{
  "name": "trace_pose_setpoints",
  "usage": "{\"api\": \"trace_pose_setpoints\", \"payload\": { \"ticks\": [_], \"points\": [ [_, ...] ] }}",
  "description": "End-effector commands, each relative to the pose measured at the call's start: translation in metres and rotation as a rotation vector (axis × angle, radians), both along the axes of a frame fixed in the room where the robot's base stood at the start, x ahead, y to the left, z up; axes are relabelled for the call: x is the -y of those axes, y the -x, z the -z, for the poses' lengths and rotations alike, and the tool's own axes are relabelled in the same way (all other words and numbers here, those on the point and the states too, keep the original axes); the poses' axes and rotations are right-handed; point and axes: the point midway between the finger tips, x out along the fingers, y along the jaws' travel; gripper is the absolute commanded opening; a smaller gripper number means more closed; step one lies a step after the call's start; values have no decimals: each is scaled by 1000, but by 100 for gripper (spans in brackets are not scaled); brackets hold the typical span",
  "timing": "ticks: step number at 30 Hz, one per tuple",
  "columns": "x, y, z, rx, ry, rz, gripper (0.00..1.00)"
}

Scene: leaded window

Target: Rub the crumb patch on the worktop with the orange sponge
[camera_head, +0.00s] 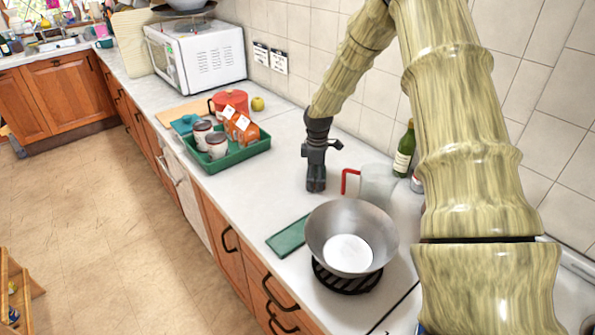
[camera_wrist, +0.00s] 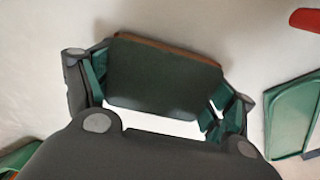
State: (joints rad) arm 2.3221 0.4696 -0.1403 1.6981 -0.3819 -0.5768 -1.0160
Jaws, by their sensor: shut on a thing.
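My gripper (camera_head: 316,186) points down at the worktop (camera_head: 284,188), between the green tray and the clear jug. In the wrist view its fingers are closed on the two ends of a block with a dark green face and an orange-brown edge, which I take to be the orange sponge (camera_wrist: 165,75). The sponge is down at or close to the worktop; I cannot tell whether it touches. In the head view I cannot make out the sponge at the fingertips. No crumb patch can be made out in either view.
A clear jug (camera_head: 378,184) with a red handle and a green bottle (camera_head: 404,151) stand to the right. A metal bowl (camera_head: 351,222) and a flat green mat (camera_head: 287,238) lie nearer.

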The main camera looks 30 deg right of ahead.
Motion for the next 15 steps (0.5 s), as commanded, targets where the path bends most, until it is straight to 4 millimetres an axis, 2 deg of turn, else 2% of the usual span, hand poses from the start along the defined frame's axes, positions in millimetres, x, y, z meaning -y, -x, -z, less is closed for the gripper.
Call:
{"api": "trace_pose_setpoints", "payload": {
  "ticks": [15],
  "points": [
    [-48,4,2,-4,-1,0,45]
  ]
}}
